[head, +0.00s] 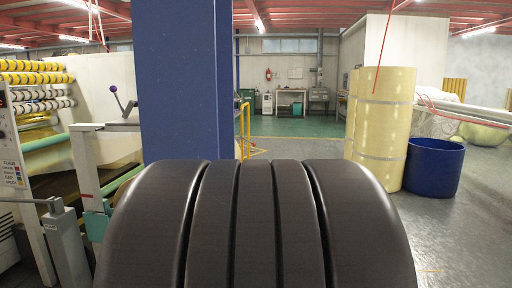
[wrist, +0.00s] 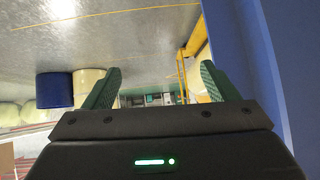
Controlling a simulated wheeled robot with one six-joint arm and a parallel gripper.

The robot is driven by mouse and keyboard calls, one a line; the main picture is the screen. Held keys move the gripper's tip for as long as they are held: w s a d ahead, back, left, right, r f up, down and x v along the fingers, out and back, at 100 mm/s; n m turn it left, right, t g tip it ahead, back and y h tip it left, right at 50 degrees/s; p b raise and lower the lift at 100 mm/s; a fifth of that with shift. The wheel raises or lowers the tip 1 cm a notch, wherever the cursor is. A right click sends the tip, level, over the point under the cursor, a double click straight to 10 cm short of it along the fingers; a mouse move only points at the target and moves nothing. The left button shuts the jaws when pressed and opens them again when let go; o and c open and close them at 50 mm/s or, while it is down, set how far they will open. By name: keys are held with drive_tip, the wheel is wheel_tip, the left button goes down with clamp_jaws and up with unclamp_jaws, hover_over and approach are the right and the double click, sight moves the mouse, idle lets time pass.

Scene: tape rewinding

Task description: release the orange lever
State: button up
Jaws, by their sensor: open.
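I cannot make out an orange lever in either view. My gripper (wrist: 158,88) shows in the wrist view, with its two green fingers spread wide and nothing between them. It does not show in the head view. On the left in the head view stands the tape machine (head: 40,130), with yellow, white and green rolls on its bars. A thin lever with a purple knob (head: 118,91) stands up from its frame, left of a blue pillar. The wrist view appears upside down, with the floor at the top.
The blue pillar (head: 182,80) stands close, beside the machine; it also fills the right edge of the wrist view (wrist: 285,60). A yellow rail (head: 244,125) is behind it. Tall cream rolls (head: 384,120) and a blue bin (head: 433,168) stand right. Floor between is clear.

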drive_tip(key=shift+w, duration=0.2)
drive_tip(key=c, duration=0.4)
drive_tip(key=w+n, duration=0.1)
drive_tip(key=w+n+p, duration=0.1)
drive_tip(key=w+n+t+p, duration=0.1)
drive_tip(key=w, duration=0.1)
drive_tip(key=shift+a+n, duration=0.3)
drive_tip(key=shift+a, duration=0.1)
drive_tip(key=c, duration=1)
drive_tip(key=w+n, duration=0.1)
drive_tip(key=w+n+t+p, duration=0.1)
drive_tip(key=w+n, duration=0.1)
drive_tip(key=w+f+n+p, duration=0.1)
drive_tip(key=w, duration=0.1)
drive_tip(key=shift+d+n+h, duration=0.1)
drive_tip(key=shift+n+h, duration=0.2)
drive_tip(key=shift+h, duration=0.1)
clamp_jaws()
drive_tip(key=w+d+f+n+t+h+p, duration=0.1)
drive_tip(key=w+d+f+n+h+p, duration=0.2)
drive_tip(key=n, duration=0.8)
wheel_tip(320, 180, down, 2)
drive_tip(key=d+h+p, duration=0.1)
drive_tip(key=h, duration=0.2)
drive_tip(key=shift+w+d+f+t+p, duration=0.15)
drive_tip(key=shift+w+d+t+p, duration=0.1)
drive_tip(key=shift+w+t+p, duration=0.1)
drive_tip(key=shift+s+d+h, duration=0.25)
drive_tip(key=shift+d+h, duration=0.05)
drive_tip(key=shift+d, duration=0.55)
